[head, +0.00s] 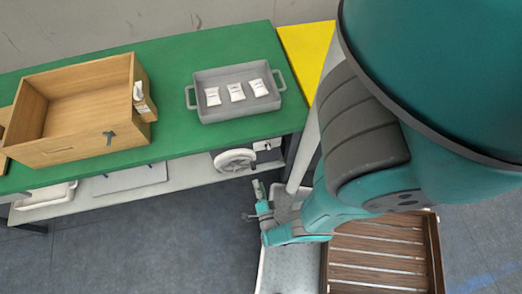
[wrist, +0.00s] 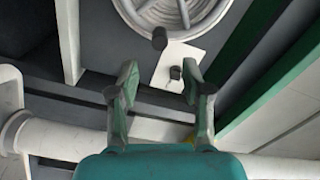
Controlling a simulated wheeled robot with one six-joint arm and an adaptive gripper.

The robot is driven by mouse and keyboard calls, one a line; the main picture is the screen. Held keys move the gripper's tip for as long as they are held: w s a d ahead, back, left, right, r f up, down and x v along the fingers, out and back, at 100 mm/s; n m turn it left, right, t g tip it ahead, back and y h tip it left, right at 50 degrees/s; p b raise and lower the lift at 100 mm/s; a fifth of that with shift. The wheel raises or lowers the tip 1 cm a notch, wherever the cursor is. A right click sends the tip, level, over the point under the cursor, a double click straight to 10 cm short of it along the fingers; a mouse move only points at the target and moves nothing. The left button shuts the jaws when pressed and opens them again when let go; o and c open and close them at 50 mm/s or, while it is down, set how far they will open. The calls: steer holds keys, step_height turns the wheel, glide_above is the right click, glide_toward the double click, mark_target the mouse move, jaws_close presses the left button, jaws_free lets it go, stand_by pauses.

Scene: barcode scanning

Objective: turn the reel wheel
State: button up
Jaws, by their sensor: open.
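The reel wheel (head: 235,160) is a pale round wheel below the green table's front edge. In the wrist view the reel wheel (wrist: 176,14) is cut off by the top edge, with a dark crank knob (wrist: 160,38) at its lower rim. My gripper (head: 256,203) is in front of and below the wheel in the head view. In the wrist view my gripper (wrist: 161,80) is open and empty, its fingers pointing toward the wheel and apart from it. A white plate (wrist: 170,62) with a small dark knob (wrist: 175,73) appears between and beyond the fingertips.
A wooden box (head: 75,112) and a grey tray (head: 232,112) with three white packets stand on the green table (head: 180,145). A lower shelf (head: 190,172) runs under it. A slatted wooden crate (head: 378,252) lies at lower right. Pale rails (wrist: 40,130) cross the wrist view.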

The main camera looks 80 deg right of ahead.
steer(key=shift+v, duration=1.7)
steer(key=shift+s+a, duration=0.1)
steer(key=shift+a, duration=0.05)
